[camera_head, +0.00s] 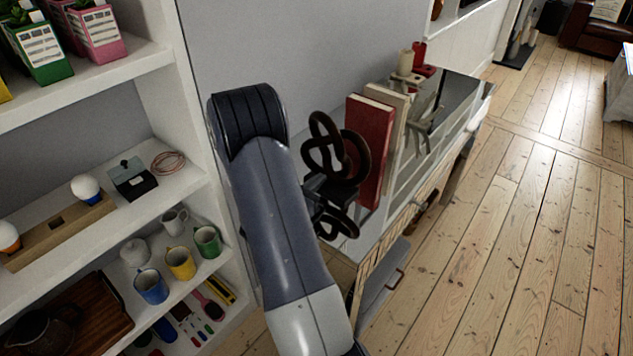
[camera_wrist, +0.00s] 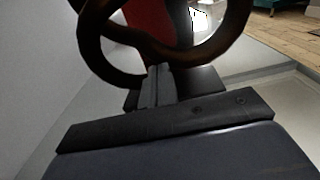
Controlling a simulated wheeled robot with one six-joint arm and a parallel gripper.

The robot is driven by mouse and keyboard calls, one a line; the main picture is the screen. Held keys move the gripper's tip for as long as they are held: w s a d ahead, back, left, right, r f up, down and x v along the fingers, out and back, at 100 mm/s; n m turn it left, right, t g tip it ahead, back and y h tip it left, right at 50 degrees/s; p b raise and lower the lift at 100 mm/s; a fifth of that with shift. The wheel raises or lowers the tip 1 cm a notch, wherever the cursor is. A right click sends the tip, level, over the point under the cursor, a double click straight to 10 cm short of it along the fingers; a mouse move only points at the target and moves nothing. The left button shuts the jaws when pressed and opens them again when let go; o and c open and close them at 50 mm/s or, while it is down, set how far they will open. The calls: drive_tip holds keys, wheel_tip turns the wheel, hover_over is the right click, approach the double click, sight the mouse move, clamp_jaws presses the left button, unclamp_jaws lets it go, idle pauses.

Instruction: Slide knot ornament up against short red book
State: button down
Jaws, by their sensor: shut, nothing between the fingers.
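The knot ornament (camera_head: 322,143), a dark brown looped shape, stands upright on the cabinet top. Its loops also fill the top of the wrist view (camera_wrist: 165,52). The short red book (camera_head: 369,140) stands upright just to the right of and behind the ornament. Its red cover shows through the loops in the wrist view (camera_wrist: 150,18). I cannot tell whether ornament and book touch. My gripper (camera_wrist: 158,82) is shut and empty, its fingertips low and right at the near side of the ornament. In the head view my arm hides part of the gripper and the ornament's base.
A pale book (camera_head: 400,100) and other small items stand behind the red book on the cabinet (camera_head: 455,92). A grey wall runs along the cabinet's left. A white shelf unit (camera_head: 190,180) with mugs stands at left. Open floor lies to the right.

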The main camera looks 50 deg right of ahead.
drive_tip(key=d+b, duration=0.1)
drive_tip(key=d, duration=0.2)
drive_tip(key=d+b, duration=0.2)
drive_tip(key=d, duration=0.2)
drive_tip(key=w+d+b, duration=0.1)
drive_tip(key=d, duration=0.3)
drive_tip(key=shift+d+f+b, duration=0.1)
drive_tip(key=shift+d+b, duration=0.15)
drive_tip(key=shift+b, duration=0.1)
drive_tip(key=shift+d, duration=0.25)
drive_tip(key=shift+a, duration=0.1)
drive_tip(key=shift+w+a, duration=0.1)
drive_tip(key=shift+a, duration=0.25)
drive_tip(key=a, duration=0.4)
drive_tip(key=s+a, duration=0.1)
drive_tip(key=a, duration=0.3)
drive_tip(key=a+b, duration=0.1)
drive_tip(key=a, duration=0.4)
drive_tip(key=shift+s, duration=0.2)
